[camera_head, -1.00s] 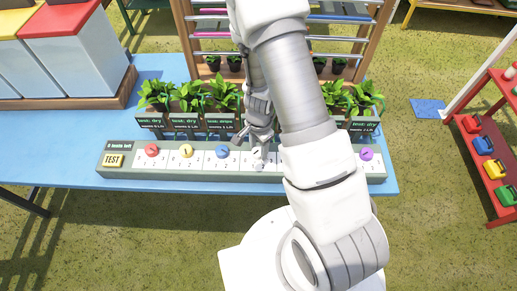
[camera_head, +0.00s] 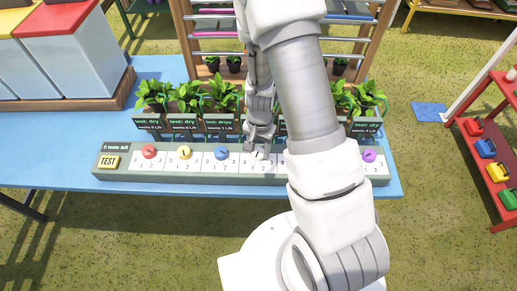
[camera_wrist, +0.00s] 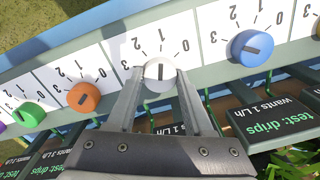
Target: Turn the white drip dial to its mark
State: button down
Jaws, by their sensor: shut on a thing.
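The white drip dial (camera_wrist: 160,69) sits on the pale scale strip in the wrist view, between my gripper's two fingertips (camera_wrist: 158,80). The fingers are shut on its sides. Its dark line stands nearly upright in that view, toward the printed 1. A dark sign just behind it (camera_wrist: 172,129) reads "wants 1 L/h"; its upper part is hidden. In the head view my gripper (camera_head: 260,148) reaches down onto the dial panel (camera_head: 115,176), and the white dial (camera_head: 257,156) is partly covered by the fingers.
A blue dial (camera_wrist: 251,48) and an orange dial (camera_wrist: 83,97) flank the white one closely. The blue dial's sign (camera_wrist: 283,122) reads "test: drips". A TEST button (camera_head: 108,162) is at the panel's left end. Potted plants with signs stand close behind the panel.

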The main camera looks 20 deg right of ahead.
jog(key=shift+c, duration=1.4)
grip_release()
notch_tip(320, 180, up, 18)
jog(key=p, duration=0.3)
jog(key=shift+s+d+f, duration=0.15)
jog(key=shift+f, duration=0.1)
notch_tip(320, 180, up, 14)
jog(key=n+t+y, duration=0.1)
jog(key=n+t, duration=0.2)
jog(key=n, duration=0.1)
send_over(259, 152)
jog(key=s+a, duration=0.1)
jog(key=s, duration=0.4)
jog(key=s+r+n+t+h, duration=0.1)
jog(key=s+r+n+t, duration=0.1)
jog(key=s+r+n, duration=0.2)
jog(key=s+r, duration=0.3)
jog(key=s, duration=0.2)
jog(key=shift+d, duration=0.4)
